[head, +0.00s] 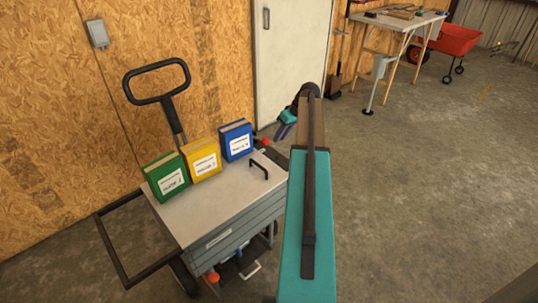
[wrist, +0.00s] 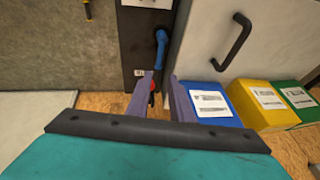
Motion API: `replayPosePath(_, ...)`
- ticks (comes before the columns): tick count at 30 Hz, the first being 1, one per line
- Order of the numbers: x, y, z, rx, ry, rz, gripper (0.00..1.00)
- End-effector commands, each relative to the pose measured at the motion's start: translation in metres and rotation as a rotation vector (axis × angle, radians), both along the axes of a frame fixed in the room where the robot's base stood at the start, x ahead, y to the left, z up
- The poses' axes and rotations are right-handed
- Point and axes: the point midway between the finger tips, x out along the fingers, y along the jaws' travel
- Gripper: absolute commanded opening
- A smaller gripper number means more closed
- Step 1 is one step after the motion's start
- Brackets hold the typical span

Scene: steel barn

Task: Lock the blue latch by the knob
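The blue latch (wrist: 161,48) is a bent lever on a dark panel (wrist: 140,55) in the wrist view, just beyond my fingertips. My gripper (wrist: 162,76) has two purple fingers, spread apart with a gap between them and nothing held. A small red part (wrist: 152,93) shows beside the left finger, partly hidden by it; I cannot tell how it joins the latch. In the head view my gripper (head: 284,131) hangs above the cart's far right corner, near a red knob (head: 265,142). The latch lever cannot be made out clearly there.
The grey cart lid (head: 205,215) carries a green (head: 166,177), a yellow (head: 202,159) and a blue box (head: 236,141) along its back edge. A black handle (head: 260,168) rises from the lid near the latch. Open concrete floor (head: 420,180) lies to the right.

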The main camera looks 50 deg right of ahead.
Motion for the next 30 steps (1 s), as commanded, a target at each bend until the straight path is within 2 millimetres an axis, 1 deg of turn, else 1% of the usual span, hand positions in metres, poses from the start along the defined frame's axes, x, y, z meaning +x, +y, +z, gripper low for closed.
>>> replayPosePath(5,0.002,0.0,-0.007,0.0,0.0,-0.001,0.2)
replayPosePath(8,0.006,0.001,-0.014,0.0,0.001,-0.001,0.2)
replayPosePath(14,0.015,0.005,-0.037,0.001,0.001,0.0,0.2)
replayPosePath(30,0.045,0.016,-0.105,0.001,0.0,-0.002,0.2)
